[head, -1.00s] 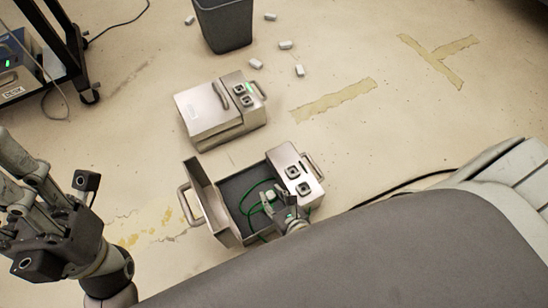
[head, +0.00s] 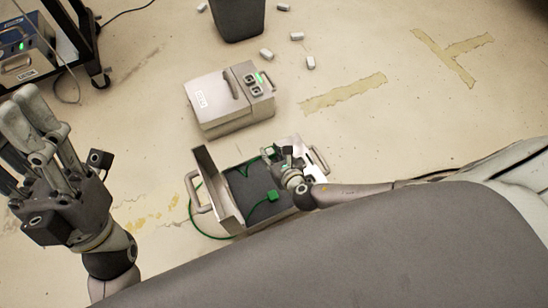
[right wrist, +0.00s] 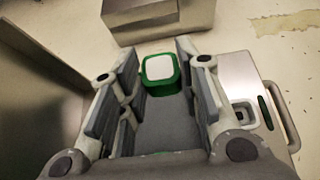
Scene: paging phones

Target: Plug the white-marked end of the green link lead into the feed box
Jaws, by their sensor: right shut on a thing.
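My right gripper (head: 272,152) is above the case's socket end, shut on the lead's white-marked end (right wrist: 160,68), a green plug with a white face between the fingertips in the right wrist view. The lead's other end, a plain green plug (head: 272,196), lies in the case. The closed metal box (head: 222,104) stands behind, with two sockets and a green light on top. Its label is too small to read. My left gripper (head: 25,100) is raised at left, away from the boxes; its opening is unclear.
The open case (head: 228,200) has its lid up on the left and sockets at right, one visible in the right wrist view (right wrist: 243,112). A wheeled cart (head: 70,60) with a unit stands at left. A bin (head: 238,20) and several white pieces are behind.

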